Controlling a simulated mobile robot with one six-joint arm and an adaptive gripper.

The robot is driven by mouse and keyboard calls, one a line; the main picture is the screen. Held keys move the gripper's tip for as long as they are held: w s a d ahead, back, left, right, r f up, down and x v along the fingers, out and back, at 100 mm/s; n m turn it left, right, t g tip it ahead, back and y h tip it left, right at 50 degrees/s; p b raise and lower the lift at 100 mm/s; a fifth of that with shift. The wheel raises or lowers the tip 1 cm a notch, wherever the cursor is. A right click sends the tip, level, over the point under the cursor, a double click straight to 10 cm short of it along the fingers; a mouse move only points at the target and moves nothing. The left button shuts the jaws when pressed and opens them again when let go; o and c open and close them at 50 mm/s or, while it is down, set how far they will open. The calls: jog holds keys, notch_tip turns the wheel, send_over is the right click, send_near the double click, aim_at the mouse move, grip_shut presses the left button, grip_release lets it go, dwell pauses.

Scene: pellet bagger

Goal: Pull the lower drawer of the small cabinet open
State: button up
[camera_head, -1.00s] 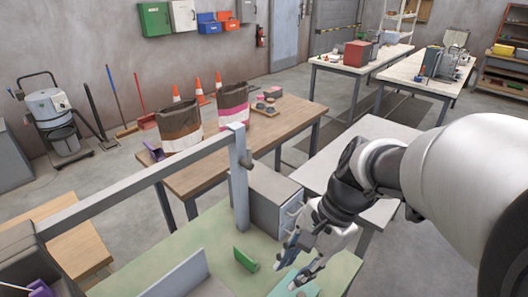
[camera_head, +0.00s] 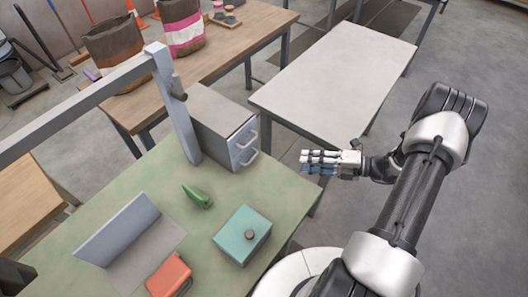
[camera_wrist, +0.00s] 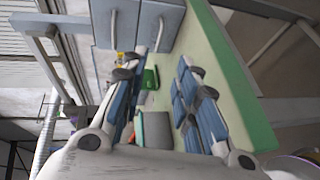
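The small grey cabinet (camera_head: 222,110) stands on the green table, its front facing right. Its two stacked drawers look shut. The lower drawer's pale bar handle (camera_head: 248,159) sits just above the tabletop. My gripper (camera_head: 304,163) is to the right of the cabinet front, apart from it and pointing at it, with nothing in it. The wrist view is turned sideways. There the lower drawer (camera_wrist: 168,14) is at the top, right of the upper drawer (camera_wrist: 103,32). My gripper's fingers (camera_wrist: 158,78) are spread apart, with the drawer fronts beyond them.
The green table (camera_head: 150,185) also holds a teal box (camera_head: 240,232), a green object (camera_head: 197,196), a red-orange object (camera_head: 168,276) and a bent grey plate (camera_head: 118,230). A grey post (camera_head: 175,105) stands beside the cabinet. A white table (camera_head: 335,75) lies behind my gripper.

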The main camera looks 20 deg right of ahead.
jog(key=b+x, duration=0.3)
jog(key=x, duration=1.4)
jog(key=shift+w+a+b, duration=0.1)
jog(key=shift+a+b, duration=0.15)
jog(key=shift+b, duration=0.05)
jog(key=shift+c, duration=0.4)
grip_shut()
